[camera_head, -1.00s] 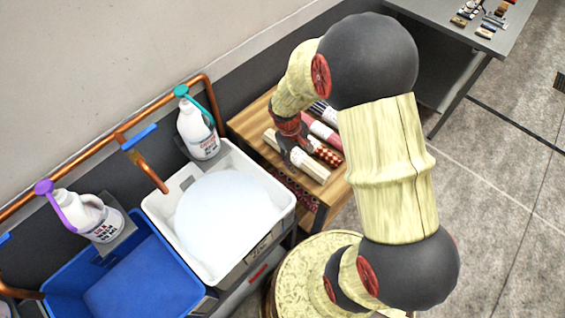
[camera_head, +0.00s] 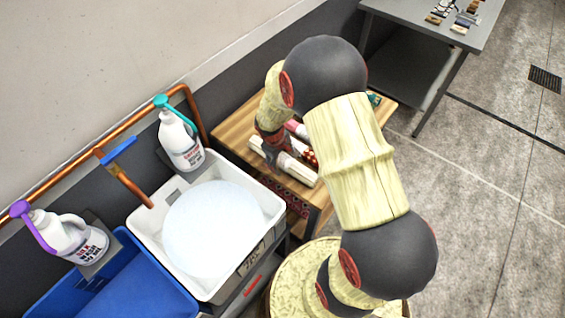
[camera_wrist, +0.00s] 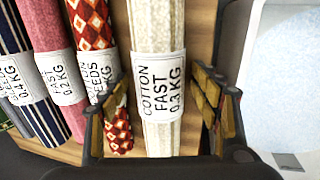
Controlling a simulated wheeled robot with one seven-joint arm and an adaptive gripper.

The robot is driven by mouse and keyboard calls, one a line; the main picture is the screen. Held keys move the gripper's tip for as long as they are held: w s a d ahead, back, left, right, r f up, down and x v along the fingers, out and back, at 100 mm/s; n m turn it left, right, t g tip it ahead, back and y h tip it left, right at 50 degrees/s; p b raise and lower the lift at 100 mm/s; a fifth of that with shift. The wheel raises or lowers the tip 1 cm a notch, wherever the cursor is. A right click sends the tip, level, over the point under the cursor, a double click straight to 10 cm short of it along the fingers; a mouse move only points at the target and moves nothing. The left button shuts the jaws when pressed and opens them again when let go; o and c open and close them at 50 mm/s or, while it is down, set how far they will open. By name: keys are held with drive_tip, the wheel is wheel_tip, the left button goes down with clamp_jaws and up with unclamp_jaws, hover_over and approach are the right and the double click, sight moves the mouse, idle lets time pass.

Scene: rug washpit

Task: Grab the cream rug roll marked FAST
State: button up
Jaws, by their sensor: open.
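The cream rug roll (camera_wrist: 158,130) has a white label reading COTTON FAST 0.3 KG. In the wrist view it runs up the middle of the picture, between my open fingers. My gripper (camera_wrist: 160,115) straddles it around the label, with a gap visible on the right side. The left finger is close beside the red diamond-patterned roll; I cannot tell whether they touch. In the head view the cream roll (camera_head: 302,172) lies on the wooden table's near side, partly hidden under my gripper (camera_head: 278,152).
Left of it in the wrist view lie the red diamond roll (camera_wrist: 92,25), a pink roll (camera_wrist: 45,28) and a dark striped roll (camera_wrist: 12,35). The wooden table (camera_head: 235,132) adjoins a white tub (camera_head: 143,222) of foam. A grey table (camera_head: 425,28) stands at upper right.

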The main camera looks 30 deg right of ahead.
drive_tip(key=c, duration=0.3)
drive_tip(key=c, duration=1.1)
drive_tip(key=shift+c, duration=0.5)
